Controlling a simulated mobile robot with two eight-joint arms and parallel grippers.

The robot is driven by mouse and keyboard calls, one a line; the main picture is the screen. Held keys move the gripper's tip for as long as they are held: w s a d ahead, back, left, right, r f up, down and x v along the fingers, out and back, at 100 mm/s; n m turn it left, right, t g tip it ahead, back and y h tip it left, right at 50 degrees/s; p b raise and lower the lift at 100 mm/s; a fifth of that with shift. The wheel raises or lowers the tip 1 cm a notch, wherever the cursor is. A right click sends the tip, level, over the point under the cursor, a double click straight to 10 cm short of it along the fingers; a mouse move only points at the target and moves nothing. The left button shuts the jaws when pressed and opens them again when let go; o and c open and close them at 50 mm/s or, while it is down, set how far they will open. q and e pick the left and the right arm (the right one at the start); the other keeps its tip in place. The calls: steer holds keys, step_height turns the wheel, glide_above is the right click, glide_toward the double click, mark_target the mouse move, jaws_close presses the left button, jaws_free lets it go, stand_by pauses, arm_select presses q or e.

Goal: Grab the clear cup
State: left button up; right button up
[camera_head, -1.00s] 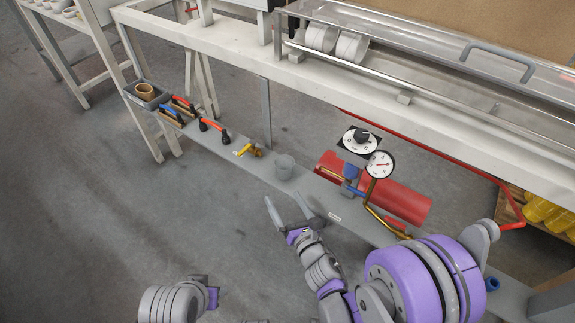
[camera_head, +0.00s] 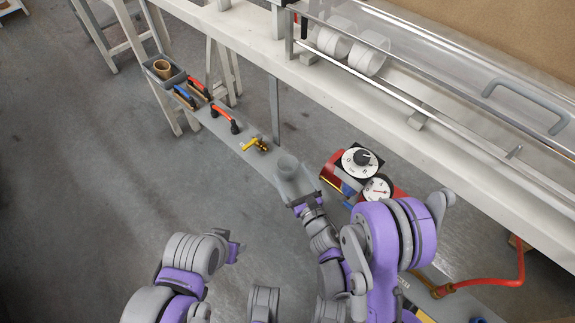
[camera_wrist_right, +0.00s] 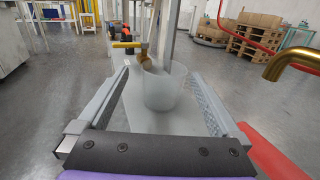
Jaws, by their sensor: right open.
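The clear cup (camera_head: 287,166) stands upright on the narrow grey shelf below the bench. It also shows in the right wrist view (camera_wrist_right: 163,90), between the two open fingers. My right gripper (camera_head: 295,185) is open around the cup, one finger on each side; in the wrist view small gaps seem to remain beside it. Whether a finger touches the cup is hard to tell. My left arm shows low in the head view, with its gripper (camera_head: 233,250) partly seen and pointing right, away from the cup.
A yellow-handled valve (camera_head: 256,144) lies on the shelf just behind the cup. Red-handled tools (camera_head: 224,119) and a grey bin (camera_head: 163,75) stand farther along. A red tank with a gauge (camera_head: 376,188) stands close to the right. The white bench (camera_head: 250,45) runs above.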

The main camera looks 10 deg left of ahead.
mark_target(284, 158)
steer(key=x, duration=0.3)
steer(key=shift+w+f, duration=0.15)
steer(key=shift+w, duration=0.15)
steer(key=x, duration=0.4)
steer(key=shift+w+f, duration=0.15)
steer(key=shift+w, duration=0.1)
steer(key=c, duration=1.2)
